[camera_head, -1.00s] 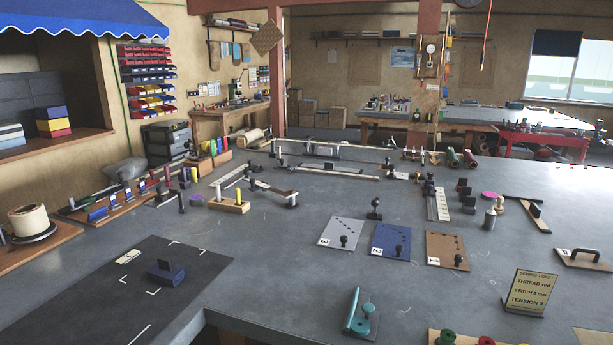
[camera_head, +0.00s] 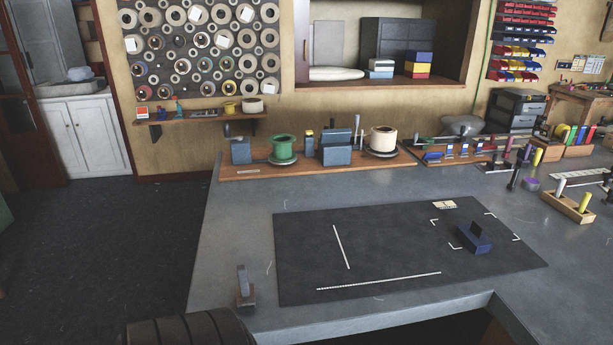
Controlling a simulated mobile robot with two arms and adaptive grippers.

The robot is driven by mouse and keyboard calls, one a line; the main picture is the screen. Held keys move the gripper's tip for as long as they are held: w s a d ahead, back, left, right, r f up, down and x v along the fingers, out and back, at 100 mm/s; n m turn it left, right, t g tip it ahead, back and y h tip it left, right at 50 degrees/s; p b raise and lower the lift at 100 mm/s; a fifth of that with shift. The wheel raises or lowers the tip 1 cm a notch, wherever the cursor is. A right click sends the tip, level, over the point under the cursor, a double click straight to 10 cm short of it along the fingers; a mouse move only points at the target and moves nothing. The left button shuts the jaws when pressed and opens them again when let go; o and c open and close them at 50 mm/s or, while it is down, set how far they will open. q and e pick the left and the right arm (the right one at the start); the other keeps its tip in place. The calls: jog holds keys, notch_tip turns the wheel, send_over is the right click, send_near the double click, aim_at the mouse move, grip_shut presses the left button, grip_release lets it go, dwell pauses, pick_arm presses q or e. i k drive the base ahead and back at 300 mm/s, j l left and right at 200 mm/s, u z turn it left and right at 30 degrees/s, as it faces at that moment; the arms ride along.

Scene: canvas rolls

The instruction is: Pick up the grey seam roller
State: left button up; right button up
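A small tool (camera_head: 245,291) with a grey upright piece on a brownish block stands near the front left corner of the grey bench. It may be the grey seam roller, but it is too small to tell for sure. It stands apart from the dark mat. Neither of my grippers shows in the head view.
The grey bench (camera_head: 236,228) carries a dark mat (camera_head: 385,235) with white marks and a blue block (camera_head: 473,238). A wooden board (camera_head: 240,172) with spools stands at the back. Open floor (camera_head: 100,235) lies left. A dark ribbed shape (camera_head: 190,330) fills the bottom edge.

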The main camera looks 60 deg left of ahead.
aim_at(245, 292)
jog(key=u, duration=2.35)
